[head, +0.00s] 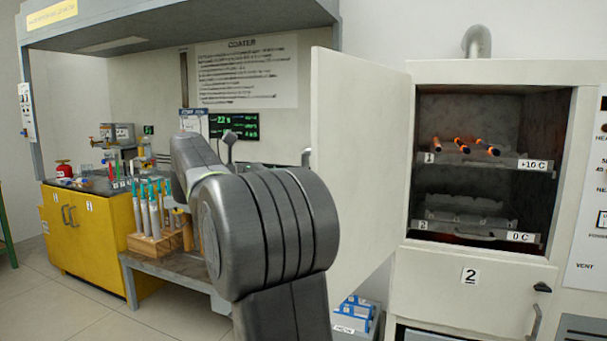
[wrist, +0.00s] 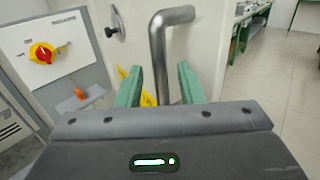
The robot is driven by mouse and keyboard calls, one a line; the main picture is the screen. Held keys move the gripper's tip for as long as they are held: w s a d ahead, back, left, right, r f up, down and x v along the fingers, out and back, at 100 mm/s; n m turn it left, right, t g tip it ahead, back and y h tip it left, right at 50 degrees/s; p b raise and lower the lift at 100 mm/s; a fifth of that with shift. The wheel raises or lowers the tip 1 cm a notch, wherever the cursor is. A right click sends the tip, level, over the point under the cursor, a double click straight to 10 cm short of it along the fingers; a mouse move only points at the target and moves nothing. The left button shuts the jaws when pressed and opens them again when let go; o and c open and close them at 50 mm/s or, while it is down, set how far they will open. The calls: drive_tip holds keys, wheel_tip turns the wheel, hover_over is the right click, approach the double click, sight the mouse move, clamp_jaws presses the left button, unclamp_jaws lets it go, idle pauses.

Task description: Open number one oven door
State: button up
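The oven (head: 480,75) stands at the right in the head view. Its upper door (head: 358,150) is swung wide open to the left; no number shows on this face. The lower door (head: 470,285), marked 2, is shut. In the wrist view a bent metal handle (wrist: 158,45) stands out from a pale panel (wrist: 128,20), which looks like the door's outer face. My gripper (wrist: 159,80) is open, its two green fingers apart, with the handle showing between them. I cannot tell whether they touch it. The head view hides my gripper behind my arm and the door.
Glowing rods (head: 462,144) lie on the oven's upper shelf, marked 1. A rack of green-topped tools (head: 152,215) stands on a bench at the left, by a yellow cabinet (head: 88,235). Blue-white boxes (head: 355,315) sit below the open door. Floor shows at the left.

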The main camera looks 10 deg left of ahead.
drive_tip(key=v, duration=1)
drive_tip(key=shift+a+p, duration=0.2)
drive_tip(key=shift+p, duration=0.15)
drive_tip(key=shift+s+d, duration=0.1)
drive_tip(key=b+x, duration=0.1)
drive_tip(key=x, duration=1.2)
drive_tip(key=shift+d, duration=0.4)
